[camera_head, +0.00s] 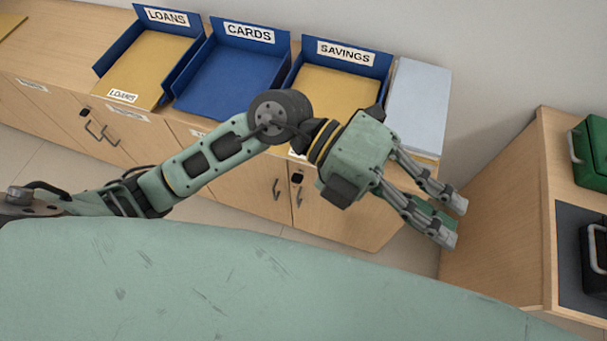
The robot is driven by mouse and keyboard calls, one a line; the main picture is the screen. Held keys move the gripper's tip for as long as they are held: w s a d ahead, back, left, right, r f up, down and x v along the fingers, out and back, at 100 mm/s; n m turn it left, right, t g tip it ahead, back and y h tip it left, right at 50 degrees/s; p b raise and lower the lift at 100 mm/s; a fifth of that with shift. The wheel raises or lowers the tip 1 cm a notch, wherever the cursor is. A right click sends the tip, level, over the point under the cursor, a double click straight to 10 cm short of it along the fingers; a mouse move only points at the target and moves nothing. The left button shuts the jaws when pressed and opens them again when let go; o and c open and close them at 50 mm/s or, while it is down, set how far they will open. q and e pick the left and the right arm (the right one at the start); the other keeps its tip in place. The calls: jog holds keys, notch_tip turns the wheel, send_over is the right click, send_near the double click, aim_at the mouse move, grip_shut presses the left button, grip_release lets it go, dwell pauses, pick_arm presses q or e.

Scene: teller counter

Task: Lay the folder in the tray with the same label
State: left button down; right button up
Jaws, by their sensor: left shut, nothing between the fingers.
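Three blue trays stand in a row on the wooden counter: the LOANS tray (103,62), the CARDS tray (203,57) and the SAVINGS tray (359,57). A yellow folder (145,66) with a LOANS label at its front edge lies in the LOANS tray. Another yellow folder (335,88) lies in the SAVINGS tray, its front part hidden by my arm. The CARDS tray shows only a blue surface. My left gripper (451,222) is shut and empty, in front of the counter's right end and apart from the trays. My right gripper is not in view.
A pale grey-blue flat item (418,98) lies right of the SAVINGS tray. A second wooden cabinet (498,220) stands at the right, with a green box (592,150) and a black box (594,250) on top. Floor shows between the cabinets.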

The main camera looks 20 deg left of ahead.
pick_arm(q)
jog(key=w+a+f+t+y, duration=0.1)
jog(key=a+f+y, duration=0.55)
jog(key=f, duration=0.45)
jog(key=w+a+f+n+t+y, duration=0.1)
jog(key=w+a+f+t+y, duration=0.15)
jog(key=w+a+y, duration=0.4)
jog(key=w+a+f+t+y, duration=0.1)
jog(key=a+f+y, duration=0.2)
jog(key=a, duration=0.6)
jog(key=w+f+p, duration=0.2)
jog(key=w+f, duration=0.2)
jog(key=f, duration=0.5)
jog(key=shift+w+d+f, duration=0.2)
jog(key=shift+f, duration=0.1)
